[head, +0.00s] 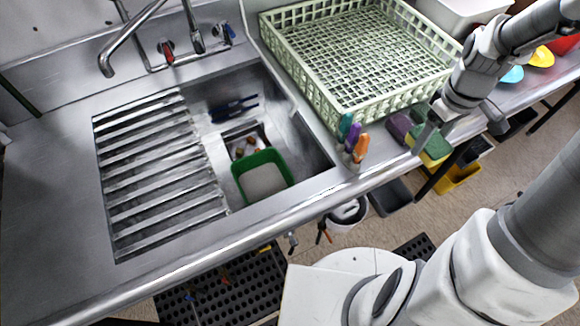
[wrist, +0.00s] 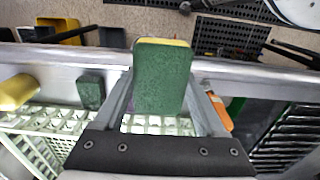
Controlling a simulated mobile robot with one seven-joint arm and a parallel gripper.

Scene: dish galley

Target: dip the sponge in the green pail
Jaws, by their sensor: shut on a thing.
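A green and yellow sponge (head: 434,148) is between the fingers of my gripper (head: 424,136), near the counter's front edge at the right in the head view. In the wrist view the sponge (wrist: 162,80) fills the space between the fingertips (wrist: 162,98), green face towards the camera and a yellow strip along its far edge. My gripper is shut on it. The green pail (head: 241,186) stands in the sink basin, well to the left of the gripper, with a pale grey surface inside.
A pale green dish rack (head: 352,112) stands behind and left of my gripper. Upright coloured handles, including an orange one (head: 361,148), stand between sponge and sink. Purple (head: 399,127) and dark green blocks lie beside the gripper. A slatted drainer (head: 160,180) covers the sink's left part.

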